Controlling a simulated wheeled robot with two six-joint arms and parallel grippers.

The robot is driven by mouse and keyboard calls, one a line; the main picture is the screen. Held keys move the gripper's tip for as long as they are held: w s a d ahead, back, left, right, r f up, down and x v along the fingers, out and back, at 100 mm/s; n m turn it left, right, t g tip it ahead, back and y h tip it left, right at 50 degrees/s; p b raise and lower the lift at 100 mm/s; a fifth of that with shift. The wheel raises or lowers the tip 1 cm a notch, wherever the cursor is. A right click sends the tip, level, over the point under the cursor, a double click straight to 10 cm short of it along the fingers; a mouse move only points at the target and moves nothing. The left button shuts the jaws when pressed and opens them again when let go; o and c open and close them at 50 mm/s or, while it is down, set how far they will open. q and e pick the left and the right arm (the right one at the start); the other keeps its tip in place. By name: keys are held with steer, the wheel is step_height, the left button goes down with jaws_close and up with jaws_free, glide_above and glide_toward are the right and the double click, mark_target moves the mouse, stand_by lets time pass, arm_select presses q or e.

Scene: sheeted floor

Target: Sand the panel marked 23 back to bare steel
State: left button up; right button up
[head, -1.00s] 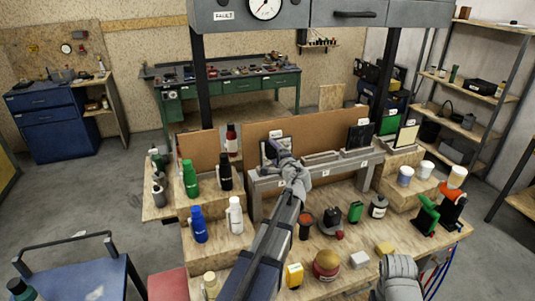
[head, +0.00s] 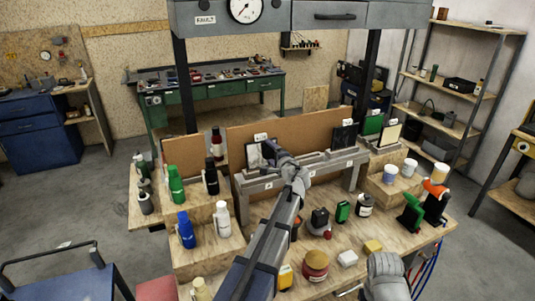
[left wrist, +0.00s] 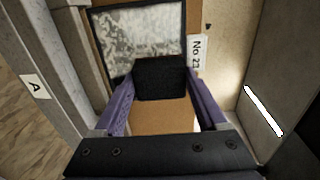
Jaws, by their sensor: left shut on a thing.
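A panel (head: 254,154) in a dark frame stands at the left of the grey rack on the bench. In the left wrist view the panel (left wrist: 130,38) has a mottled grey and whitish face. The tag (left wrist: 198,52) beside it starts "No 2"; its last digit is hard to read. My left gripper (head: 272,152) is in front of the panel. Its purple fingers (left wrist: 160,88) are shut on a black block (left wrist: 160,72), which overlaps the panel's lower edge in that view. I cannot tell whether the block touches the panel.
Another dark panel (head: 344,138) stands at the rack's right end. Bottles such as a green one (head: 176,186) and a white one (head: 222,220) stand on steps at left. Small tools, a yellow sponge (head: 373,246) and cups (head: 409,168) crowd the bench.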

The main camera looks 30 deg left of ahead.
arm_select(q)
steer(key=shift+w+d, duration=0.1)
steer(key=shift+w, duration=0.05)
steer(key=w+d, duration=0.2)
steer(key=shift+w+d, duration=0.3)
steer(key=shift+w, duration=0.1)
steer(key=shift+s+d, duration=0.1)
steer(key=shift+p+v, duration=0.45)
steer(key=shift+v, duration=2.45)
steer(key=v, duration=0.3)
